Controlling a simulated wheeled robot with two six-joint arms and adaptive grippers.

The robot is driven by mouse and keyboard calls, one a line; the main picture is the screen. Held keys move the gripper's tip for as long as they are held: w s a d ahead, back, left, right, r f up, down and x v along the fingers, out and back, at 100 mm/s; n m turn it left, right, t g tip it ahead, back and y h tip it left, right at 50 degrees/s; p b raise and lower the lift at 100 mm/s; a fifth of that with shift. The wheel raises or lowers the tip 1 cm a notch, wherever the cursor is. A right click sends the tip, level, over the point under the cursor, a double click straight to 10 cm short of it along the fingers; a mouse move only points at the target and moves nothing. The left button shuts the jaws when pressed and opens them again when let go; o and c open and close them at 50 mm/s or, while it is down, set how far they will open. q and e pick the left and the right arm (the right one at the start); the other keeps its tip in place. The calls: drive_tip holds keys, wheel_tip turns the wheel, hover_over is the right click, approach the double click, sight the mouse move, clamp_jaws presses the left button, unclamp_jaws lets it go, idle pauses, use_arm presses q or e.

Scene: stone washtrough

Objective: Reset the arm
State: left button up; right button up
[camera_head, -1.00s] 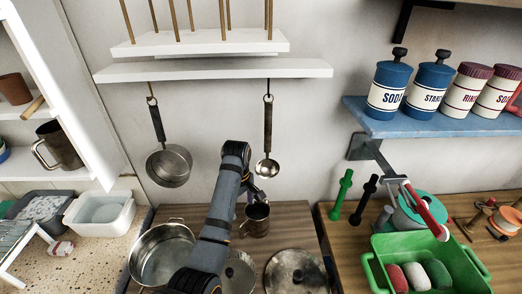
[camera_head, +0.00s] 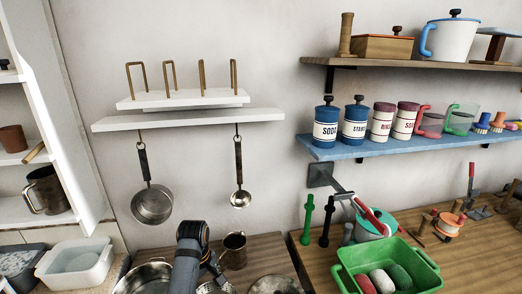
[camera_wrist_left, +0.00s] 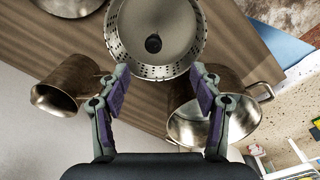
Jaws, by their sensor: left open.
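My left arm rises from the bottom of the head view. Its gripper (camera_head: 216,270) is small there, beside a dark metal mug (camera_head: 233,250). In the left wrist view, my left gripper (camera_wrist_left: 158,88) is open, with two purple-padded fingers apart and nothing between them. A round metal piece with a perforated rim and dark knob (camera_wrist_left: 155,40) lies beyond the fingertips. The mug (camera_wrist_left: 72,84) is left of the fingers. A steel pot (camera_wrist_left: 192,128) is on the right, partly behind the right finger; it also shows in the head view (camera_head: 146,278). My right gripper is not in view.
A green tub (camera_head: 410,255) with colored pieces stands on the right counter. A blue shelf (camera_head: 390,145) holds canisters. A white basin (camera_head: 85,262) is at the lower left.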

use_arm(q)
drive_tip(key=s+a+f+m+t, duration=0.1)
drive_tip(key=s+a+f+m, duration=0.45)
drive_tip(key=s, duration=0.55)
drive_tip(key=s+a+r+m+t, duration=0.25)
drive_tip(key=s+m, duration=0.35)
drive_tip(key=s, duration=0.5)
drive_tip(key=s+a+f+g+y+b, duration=0.1)
drive_tip(key=s+f, duration=0.1)
drive_tip(key=f, duration=1.3)
drive_tip(key=s+a+f+g, duration=0.1)
drive_tip(key=s+f, duration=0.1)
drive_tip(key=f, duration=1.3)
drive_tip(key=s+a+f, duration=0.1)
drive_tip(key=s+f, duration=1.3)
drive_tip(key=s, duration=0.3)
drive_tip(key=shift+a+f+n+g+b, duration=0.15)
drive_tip(key=shift+n+g+b, duration=0.25)
drive_tip(key=shift+n+g, duration=0.05)
use_arm(e)
drive_tip(key=shift+s+f, duration=0.15)
drive_tip(key=shift+f, duration=0.35)
drive_tip(key=shift+s+f, duration=0.15)
drive_tip(key=shift+f, duration=0.35)
